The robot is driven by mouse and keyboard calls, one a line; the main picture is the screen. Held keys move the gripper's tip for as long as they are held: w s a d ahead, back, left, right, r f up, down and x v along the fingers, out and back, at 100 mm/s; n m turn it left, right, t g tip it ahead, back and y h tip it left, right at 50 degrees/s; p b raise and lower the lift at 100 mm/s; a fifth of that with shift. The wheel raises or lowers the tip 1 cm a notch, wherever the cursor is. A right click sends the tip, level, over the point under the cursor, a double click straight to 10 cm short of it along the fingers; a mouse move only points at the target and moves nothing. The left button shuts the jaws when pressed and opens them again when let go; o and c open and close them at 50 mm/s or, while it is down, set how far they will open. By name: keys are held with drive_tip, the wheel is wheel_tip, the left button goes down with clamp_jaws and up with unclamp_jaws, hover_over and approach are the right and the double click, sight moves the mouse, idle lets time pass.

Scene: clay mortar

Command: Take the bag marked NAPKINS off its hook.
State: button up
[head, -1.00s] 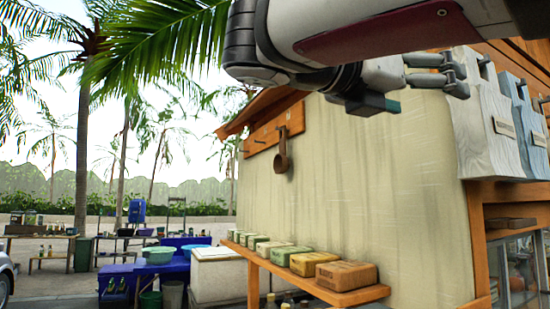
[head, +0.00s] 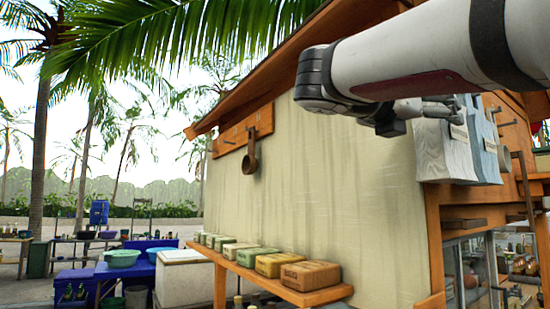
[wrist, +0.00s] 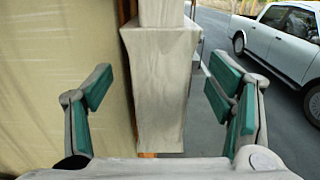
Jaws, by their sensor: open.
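A pale grey-white bag (head: 443,155) hangs at the near corner of the hut, with a blue-grey bag (head: 483,150) beside it on the right. Each bears a small tag, but I cannot read the lettering, so I cannot tell which says NAPKINS. My gripper (head: 435,108) is at the upper part of the pale bag in the head view and partly overlaps it. In the wrist view my gripper (wrist: 160,88) is open, its green-padded fingers apart on either side of a pale bag (wrist: 160,105). Neither finger visibly touches it. The bag's hook is hidden.
The plaster wall (head: 330,190) stands close on the left, with a wooden shelf (head: 290,290) of several wrapped blocks below. A brown ladle (head: 250,160) hangs farther along. A glass cabinet (head: 465,270) is under the bags. Paving and a white car (wrist: 280,42) lie beyond.

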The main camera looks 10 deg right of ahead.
drive_tip(key=shift+w+d, duration=0.15)
drive_tip(key=shift+d, duration=0.25)
drive_tip(key=c, duration=1.5)
drive_tip(key=shift+r, duration=0.1)
